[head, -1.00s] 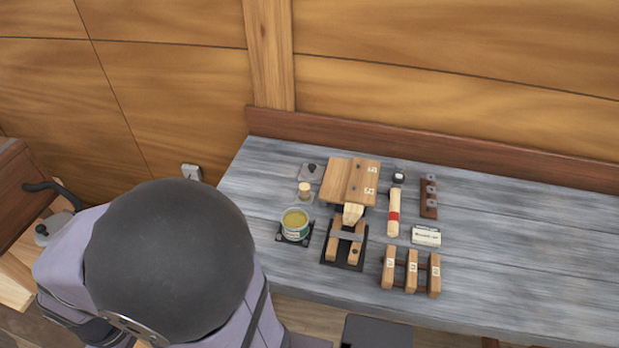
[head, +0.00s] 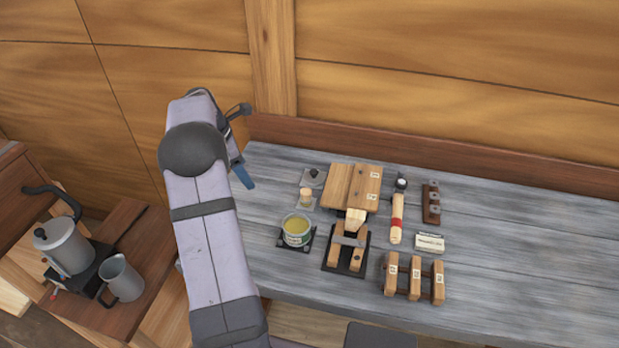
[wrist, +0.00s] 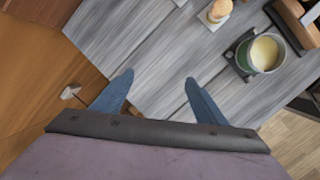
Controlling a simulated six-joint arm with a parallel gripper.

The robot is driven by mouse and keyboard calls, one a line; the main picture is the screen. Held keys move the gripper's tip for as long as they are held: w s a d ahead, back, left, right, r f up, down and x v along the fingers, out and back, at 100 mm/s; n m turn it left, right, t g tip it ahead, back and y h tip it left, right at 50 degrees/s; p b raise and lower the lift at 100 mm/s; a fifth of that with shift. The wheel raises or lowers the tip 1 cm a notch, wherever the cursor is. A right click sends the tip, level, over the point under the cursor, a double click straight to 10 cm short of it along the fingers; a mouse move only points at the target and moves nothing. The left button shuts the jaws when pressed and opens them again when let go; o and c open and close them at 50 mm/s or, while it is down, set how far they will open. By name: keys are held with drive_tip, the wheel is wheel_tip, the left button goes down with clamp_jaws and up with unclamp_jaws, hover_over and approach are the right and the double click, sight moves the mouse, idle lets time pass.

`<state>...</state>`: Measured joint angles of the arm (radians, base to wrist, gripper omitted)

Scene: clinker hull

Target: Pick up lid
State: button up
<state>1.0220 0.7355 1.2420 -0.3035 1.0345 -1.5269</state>
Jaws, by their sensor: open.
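A small grey lid with a dark knob (head: 312,177) lies at the back left of the grey bench in the head view. Whether a sliver of it shows at the top edge of the wrist view is unclear. My gripper (head: 243,176) is left of the lid, above the bench's left end, apart from it. In the wrist view its two blue fingers (wrist: 158,77) are spread, with only bench planks between them. An open can of yellowish contents (head: 297,229) stands in front of the lid; it also shows in the wrist view (wrist: 264,53).
A small round-topped piece (head: 306,197) stands between lid and can. A metal pot (head: 65,246) and jug (head: 122,279) stand at far left. The bench's right part is clear.

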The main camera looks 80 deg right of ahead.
drive_tip(key=n+g, duration=0.2)
hover_over(312, 172)
drive_tip(key=w+a, duration=0.2)
drive_tip(key=shift+d+f, duration=0.1)
drive_tip(key=shift+f, duration=0.65)
drive_tip(key=shift+p+x, duration=1.8)
drive_tip(key=shift+x, duration=1.8)
drive_tip(key=shift+w, duration=0.2)
drive_tip(key=c, duration=0.8)
